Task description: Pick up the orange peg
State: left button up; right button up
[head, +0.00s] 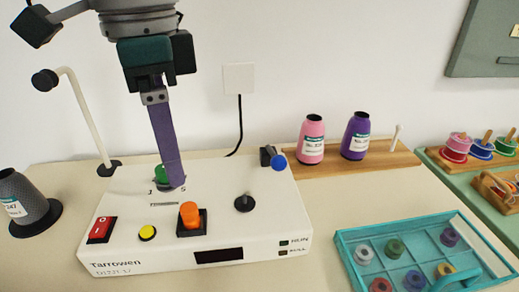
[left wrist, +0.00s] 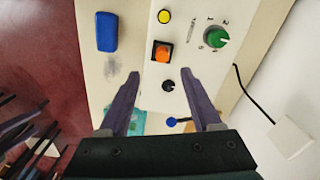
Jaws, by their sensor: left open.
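The orange peg (head: 190,215) stands upright in a black square base on the white machine panel (head: 130,258). In the left wrist view the orange peg (left wrist: 162,55) lies just beyond and between the fingertips. My left gripper (head: 175,186) comes down from above with long purple fingers, seen edge-on, and appears behind and slightly left of the peg, partly covering the green knob (head: 161,172). In the left wrist view my left gripper (left wrist: 159,76) is open and nothing is between its fingers. My right gripper is not in view.
Close to the peg are a yellow button (head: 147,232), a red switch (head: 101,229) and a black knob (head: 244,202). A blue-ended lever (head: 277,162) stands at the back right. A teal tray (head: 345,247) lies right. A blue block (left wrist: 107,32) shows in the wrist view.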

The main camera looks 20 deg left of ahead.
pick_arm(q)
send_over(188, 207)
notch_tip(188, 207, down, 4)
jog(key=shift+s+d+f, duration=0.1)
jog(key=shift+f, duration=0.05)
jog(key=shift+f+b, duration=0.35)
jog(key=shift+f, duration=2.45)
grip_shut()
